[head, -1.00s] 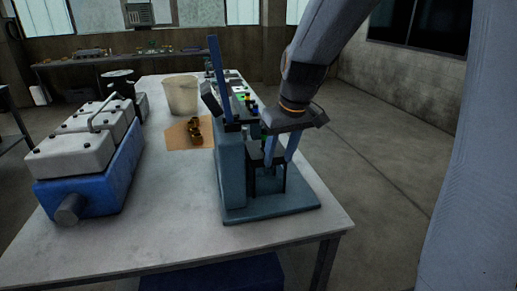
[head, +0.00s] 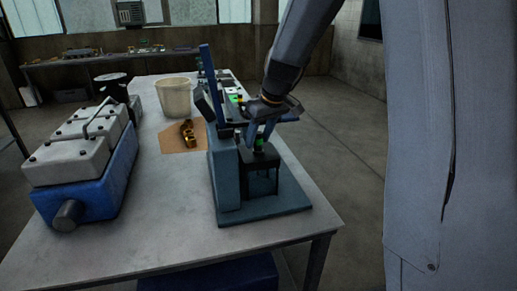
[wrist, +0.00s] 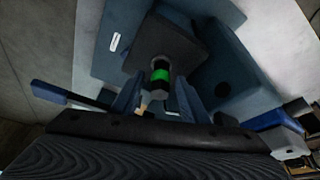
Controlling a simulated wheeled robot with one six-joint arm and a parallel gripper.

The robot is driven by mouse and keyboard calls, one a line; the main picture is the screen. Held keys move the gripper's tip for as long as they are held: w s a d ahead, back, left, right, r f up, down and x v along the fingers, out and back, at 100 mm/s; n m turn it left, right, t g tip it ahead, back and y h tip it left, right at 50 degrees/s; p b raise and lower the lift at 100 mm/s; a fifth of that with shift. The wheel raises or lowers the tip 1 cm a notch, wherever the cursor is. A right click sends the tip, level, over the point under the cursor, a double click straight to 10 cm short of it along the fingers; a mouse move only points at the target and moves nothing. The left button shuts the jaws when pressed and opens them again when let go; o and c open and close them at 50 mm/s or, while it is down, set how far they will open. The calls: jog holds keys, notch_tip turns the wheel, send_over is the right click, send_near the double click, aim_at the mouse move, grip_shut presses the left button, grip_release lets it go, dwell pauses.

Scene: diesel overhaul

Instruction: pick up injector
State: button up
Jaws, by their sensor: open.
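The injector (wrist: 161,75) is a short dark cylinder with a bright green band. It stands in the dark block on top of the blue test stand (head: 228,180). In the head view, the green-banded injector (head: 259,143) shows just below my gripper (head: 260,132). In the wrist view, the open fingers of my gripper (wrist: 157,98) lie on either side of the injector's near end, with gaps visible. I cannot tell how deep the injector sits in the block; its lower part is hidden.
A blue lever (head: 216,80) rises from the stand. To the left are a blue and grey engine (head: 85,175), a cream bucket (head: 175,98) and an orange mat (head: 173,141) with brass-coloured parts (head: 187,132). The front of the table (head: 150,240) is clear.

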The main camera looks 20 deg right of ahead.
jog(key=shift+w+f, duration=0.1)
jog(key=shift+f, duration=0.15)
grip_shut()
jog(key=shift+r, duration=0.15)
notch_tip(320, 180, up, 18)
jog(key=b, duration=0.4)
jog(key=shift+b, duration=0.35)
